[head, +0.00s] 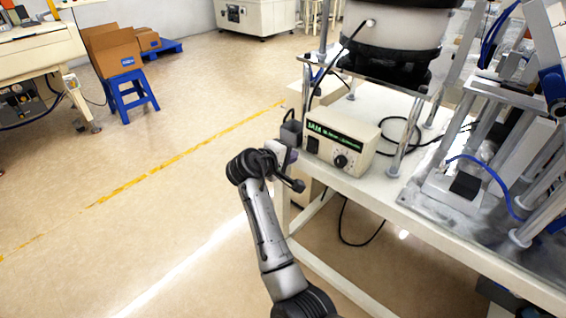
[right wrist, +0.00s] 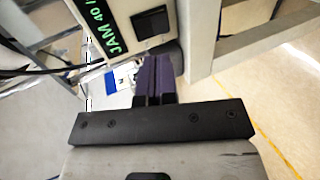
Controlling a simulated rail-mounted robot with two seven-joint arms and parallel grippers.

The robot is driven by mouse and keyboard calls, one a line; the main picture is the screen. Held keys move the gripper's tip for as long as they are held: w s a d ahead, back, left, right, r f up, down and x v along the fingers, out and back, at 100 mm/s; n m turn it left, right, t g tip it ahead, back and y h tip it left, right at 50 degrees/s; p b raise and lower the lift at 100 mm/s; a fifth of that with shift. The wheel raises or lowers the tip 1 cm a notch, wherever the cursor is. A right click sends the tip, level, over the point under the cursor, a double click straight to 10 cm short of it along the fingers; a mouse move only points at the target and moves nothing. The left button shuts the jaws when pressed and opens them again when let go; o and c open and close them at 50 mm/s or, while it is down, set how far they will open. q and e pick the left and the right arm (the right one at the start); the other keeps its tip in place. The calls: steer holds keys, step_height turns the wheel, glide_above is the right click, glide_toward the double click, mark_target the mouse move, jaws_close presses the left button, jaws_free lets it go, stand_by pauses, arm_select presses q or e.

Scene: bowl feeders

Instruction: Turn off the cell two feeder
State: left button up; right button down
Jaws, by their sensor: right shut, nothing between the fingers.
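The feeder controller (head: 358,152) is a cream box with a dark, green-lettered panel and a black knob (head: 341,161). It sits near the front left edge of the bench, below the bowl feeder (head: 393,45). In the right wrist view, the controller's panel (right wrist: 103,27) shows at the top beside a black rocker switch (right wrist: 151,22). My right gripper (head: 289,158) is just left of the controller. Its dark purple fingers (right wrist: 155,75) are shut and empty, just below the switch. I cannot tell whether they touch the box. My left gripper is out of view.
The white bench (head: 420,215) carries metal posts and a fixture (head: 455,185) on the right. Black cables run around the controller, and one hangs below the bench. The floor to the left is open. Cardboard boxes (head: 113,52) rest on a blue stool (head: 130,95) far back.

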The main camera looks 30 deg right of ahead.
mark_target(311, 150)
steer(key=b+x, duration=0.3)
steer(key=x, duration=0.4)
steer(key=shift+a+f, duration=0.1)
steer(key=shift+w+d+f+b, duration=0.15)
steer(key=shift+w+d+b, duration=0.05)
steer(key=shift+d+b, duration=0.45)
steer(key=shift+d, duration=0.1)
